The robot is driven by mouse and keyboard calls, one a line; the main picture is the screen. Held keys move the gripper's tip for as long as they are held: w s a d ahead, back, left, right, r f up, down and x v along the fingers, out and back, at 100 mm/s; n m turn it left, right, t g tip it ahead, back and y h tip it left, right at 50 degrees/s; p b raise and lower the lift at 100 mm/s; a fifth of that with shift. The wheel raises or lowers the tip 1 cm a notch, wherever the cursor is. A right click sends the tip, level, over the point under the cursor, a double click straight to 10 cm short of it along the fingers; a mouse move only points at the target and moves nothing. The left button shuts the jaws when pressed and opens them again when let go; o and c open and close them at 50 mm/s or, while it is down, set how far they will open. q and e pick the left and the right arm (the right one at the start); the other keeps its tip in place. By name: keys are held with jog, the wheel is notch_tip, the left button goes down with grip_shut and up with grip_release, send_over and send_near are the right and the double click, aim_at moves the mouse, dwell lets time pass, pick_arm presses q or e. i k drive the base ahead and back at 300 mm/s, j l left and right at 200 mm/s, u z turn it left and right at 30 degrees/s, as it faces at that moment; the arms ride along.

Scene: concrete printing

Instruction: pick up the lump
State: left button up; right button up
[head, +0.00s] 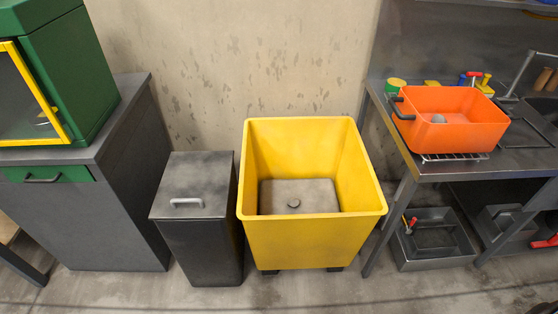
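Two small pieces could be the lump, and I cannot tell which from this view. A small dark roundish piece (294,203) lies on a grey block (320,192) inside the yellow bin (312,228). A small light grey rounded piece (438,118) is inside the orange tub (450,137) on the bench at the right. Neither of my grippers is in view.
A dark lidded bin (194,242) stands left of the yellow bin. A green cabinet (85,75) sits on a grey counter (105,205). The metal bench (430,172) holds the tub, a sink and coloured items. The front floor is mostly clear.

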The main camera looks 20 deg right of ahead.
aim_at(437, 117)
jog(key=z, duration=1.6)
jog(key=i+l+u, duration=0.15)
jog(key=u, duration=0.55)
jog(key=i+l+u, duration=0.2)
jog(key=l, duration=0.3)
jog(key=i+l+u, duration=0.2)
jog(key=l, duration=0.25)
jog(key=l+u, duration=0.2)
jog(key=l, duration=0.3)
jog(key=l+u, duration=0.2)
jog(key=l, duration=0.35)
jog(key=i, duration=0.05)
